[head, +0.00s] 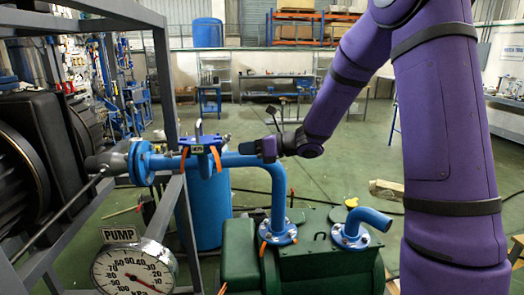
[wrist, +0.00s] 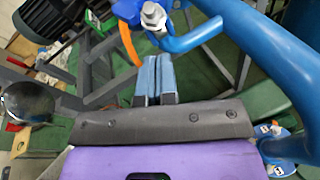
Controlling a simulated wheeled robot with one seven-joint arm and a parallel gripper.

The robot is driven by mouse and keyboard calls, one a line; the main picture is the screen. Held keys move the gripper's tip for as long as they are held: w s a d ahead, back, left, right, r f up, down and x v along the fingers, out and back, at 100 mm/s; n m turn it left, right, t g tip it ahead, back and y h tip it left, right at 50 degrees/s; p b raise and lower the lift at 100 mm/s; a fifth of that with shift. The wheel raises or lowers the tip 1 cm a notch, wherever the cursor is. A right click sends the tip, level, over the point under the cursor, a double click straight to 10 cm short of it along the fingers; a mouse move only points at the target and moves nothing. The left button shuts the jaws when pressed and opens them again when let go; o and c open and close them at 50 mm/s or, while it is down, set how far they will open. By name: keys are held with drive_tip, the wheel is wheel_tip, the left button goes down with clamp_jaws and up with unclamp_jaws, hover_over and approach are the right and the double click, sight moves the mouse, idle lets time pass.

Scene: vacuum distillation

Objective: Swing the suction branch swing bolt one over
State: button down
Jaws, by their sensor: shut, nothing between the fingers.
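The blue suction branch pipe (head: 262,166) runs across the middle of the head view and bends down to a flange. A blue clamp fitting (head: 203,141) with a metal loop on top sits on it. In the wrist view a swing bolt with a metal nut (wrist: 153,16) shows at the top, beside a blue bar. My gripper (head: 243,148) is just right of the fitting. In the wrist view its blue fingers (wrist: 157,62) are together and empty, a little below the nut. I cannot tell whether they touch the bolt.
Orange straps (head: 217,160) hang from the fitting. A pressure gauge (head: 134,272) marked PUMP stands low at the left. A grey frame (head: 168,80) rises left of the pipe. A green pump body (head: 325,262) with a second blue elbow (head: 366,217) lies below.

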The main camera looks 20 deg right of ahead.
sight(229, 139)
drive_tip(key=shift+w+a+r, duration=0.75)
drive_tip(key=shift+a+r, duration=0.05)
drive_tip(key=shift+r, duration=0.1)
drive_tip(key=shift+w+a+r+n+g+h, duration=0.15)
drive_tip(key=shift+a+r+g+h, duration=0.2)
drive_tip(key=shift+h, duration=0.25)
drive_tip(key=shift+s+a+r+n+g+h, duration=0.1)
drive_tip(key=shift+a+r+n+g+h, duration=0.1)
drive_tip(key=shift+r+g+h, duration=0.3)
drive_tip(key=h, duration=0.1)
drive_tip(key=a+r+g+h, duration=0.1)
drive_tip(key=h, duration=0.1)
drive_tip(key=shift+w+a+r+n, duration=0.1)
drive_tip(key=shift+w+a+n, duration=0.15)
drive_tip(key=shift+w+a, duration=0.1)
drive_tip(key=shift+w+a+r, duration=0.1)
drive_tip(key=shift+a, duration=0.1)
